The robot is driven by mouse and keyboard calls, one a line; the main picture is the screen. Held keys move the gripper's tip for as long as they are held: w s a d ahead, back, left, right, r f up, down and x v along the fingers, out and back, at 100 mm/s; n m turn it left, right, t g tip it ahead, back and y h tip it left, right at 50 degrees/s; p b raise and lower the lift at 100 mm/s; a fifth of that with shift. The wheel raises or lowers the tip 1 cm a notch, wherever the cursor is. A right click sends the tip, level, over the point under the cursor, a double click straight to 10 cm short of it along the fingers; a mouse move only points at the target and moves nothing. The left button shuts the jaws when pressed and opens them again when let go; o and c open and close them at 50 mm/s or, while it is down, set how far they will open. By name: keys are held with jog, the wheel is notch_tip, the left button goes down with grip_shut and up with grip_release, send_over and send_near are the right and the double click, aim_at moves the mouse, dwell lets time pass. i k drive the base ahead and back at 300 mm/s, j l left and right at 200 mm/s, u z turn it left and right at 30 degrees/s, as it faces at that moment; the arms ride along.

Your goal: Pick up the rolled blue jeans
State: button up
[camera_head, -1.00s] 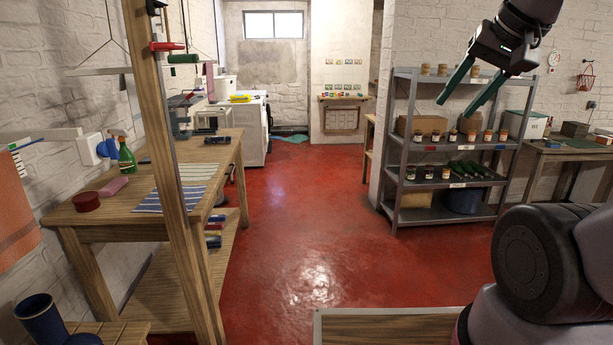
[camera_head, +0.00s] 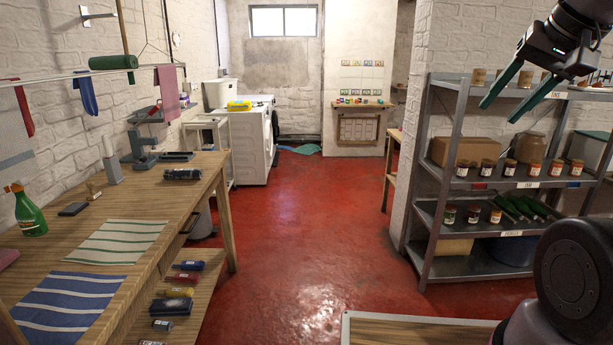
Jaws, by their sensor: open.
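I cannot pick out the rolled blue jeans with certainty. A dark roll (camera_head: 183,174) lies on the far part of the wooden table (camera_head: 150,215); its cloth is too small to identify. A dark blue bundle (camera_head: 170,306) lies among several small coloured items on the table's lower shelf, and I cannot tell whether it is jeans. My gripper (camera_head: 496,114) is at the upper right, its two green fingers apart and empty, pointing down and left. It is in front of the metal shelf and far from both dark items.
Striped cloths (camera_head: 118,243) and a green spray bottle (camera_head: 28,212) are on the table. A metal shelf (camera_head: 432,195) with jars and boxes stands right. A washing machine (camera_head: 253,140) stands at the back. The red floor (camera_head: 310,230) between is clear. A wooden top (camera_head: 420,332) is in front.

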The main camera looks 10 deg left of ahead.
aim_at(192, 174)
jog(key=i+u, duration=0.25)
jog(key=i, duration=0.35)
jog(key=i+u, duration=0.3)
jog(key=i, duration=0.35)
jog(key=i+l+u, duration=0.25)
jog(key=i, duration=0.3)
jog(key=i+u, duration=1)
jog(key=i+l+u, duration=0.25)
jog(key=u, duration=0.25)
jog(key=k+l+u, duration=0.2)
jog(key=l+u, duration=0.25)
jog(key=k+l+u, duration=0.2)
jog(key=u, duration=0.3)
